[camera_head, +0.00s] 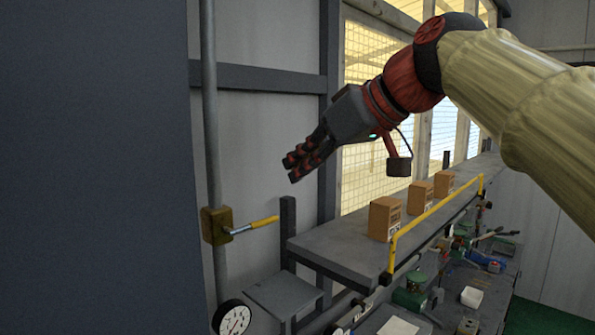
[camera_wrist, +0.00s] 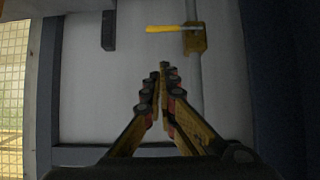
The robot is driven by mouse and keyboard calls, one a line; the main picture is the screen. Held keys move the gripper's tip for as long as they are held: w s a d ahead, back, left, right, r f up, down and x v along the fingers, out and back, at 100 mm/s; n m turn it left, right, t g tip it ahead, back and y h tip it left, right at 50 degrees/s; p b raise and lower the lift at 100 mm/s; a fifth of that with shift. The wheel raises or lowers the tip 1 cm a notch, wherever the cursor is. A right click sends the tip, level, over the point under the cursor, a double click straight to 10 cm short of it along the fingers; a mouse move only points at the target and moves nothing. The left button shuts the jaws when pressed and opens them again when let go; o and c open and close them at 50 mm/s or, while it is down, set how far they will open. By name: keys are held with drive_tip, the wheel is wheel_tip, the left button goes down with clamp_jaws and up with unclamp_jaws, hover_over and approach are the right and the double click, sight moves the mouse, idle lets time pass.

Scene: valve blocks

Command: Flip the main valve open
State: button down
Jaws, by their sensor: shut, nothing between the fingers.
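The main valve is a yellow block (camera_head: 216,226) on a vertical grey pipe (camera_head: 209,120) at the left in the head view. Its lever with a yellow grip (camera_head: 264,222) points out to the right, roughly horizontal. In the wrist view the valve block (camera_wrist: 195,40) is at the top and its yellow lever (camera_wrist: 166,29) points left. My gripper (camera_head: 292,170) is shut and empty. It shows above and to the right of the lever in the head view, apart from it. In the wrist view my fingertips (camera_wrist: 163,70) are below the lever in the picture.
A grey shelf (camera_head: 340,245) with several cardboard boxes (camera_head: 385,218) and a yellow rail (camera_head: 438,225) is right of the valve. A round gauge (camera_head: 231,317) sits below the valve. A dark post (camera_head: 288,230) stands just right of the lever tip. A dark panel (camera_head: 95,170) fills the left.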

drive_tip(key=w+a+f+p, duration=0.1)
drive_tip(key=w+a+f, duration=0.3)
drive_tip(key=f, duration=0.4)
drive_tip(key=shift+w+a, duration=0.35)
drive_tip(key=shift+a, duration=0.3)
drive_tip(key=shift+f, duration=0.15)
drive_tip(key=shift+w+d+f, duration=0.1)
drive_tip(key=shift+d+f, duration=0.05)
drive_tip(key=shift+f, duration=0.05)
